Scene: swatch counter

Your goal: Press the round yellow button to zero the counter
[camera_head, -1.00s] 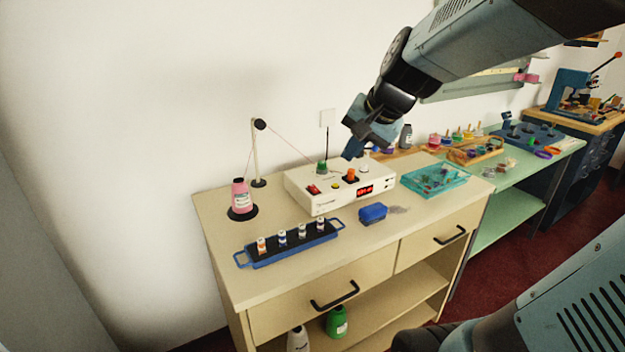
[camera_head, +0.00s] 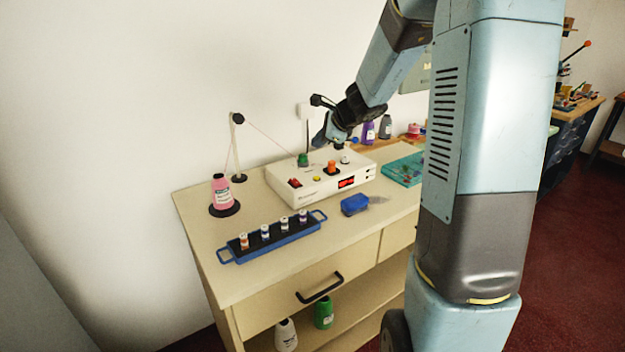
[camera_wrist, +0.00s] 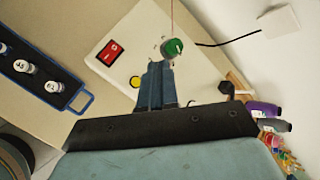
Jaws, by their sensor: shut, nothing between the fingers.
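The white counter box (camera_head: 309,187) stands on the beige cabinet top. The round yellow button (camera_head: 317,178) is on its top, between the red switch (camera_head: 295,183) and the orange knob (camera_head: 332,167). A green knob (camera_head: 303,160) stands behind it, and a red display is on the front. My gripper (camera_head: 322,143) is shut and empty above the back of the box. In the wrist view the yellow button (camera_wrist: 135,82) shows just left of my shut fingers (camera_wrist: 160,68), partly beside them. The green knob (camera_wrist: 172,48) is close to the fingertips.
A blue tray (camera_head: 228,256) with several small bottles and a blue block (camera_head: 354,205) are in front of the box. A pink bottle (camera_head: 222,191) and thread stand (camera_head: 239,150) are at left. A teal tray (camera_head: 402,170) is at right, partly hidden by my arm.

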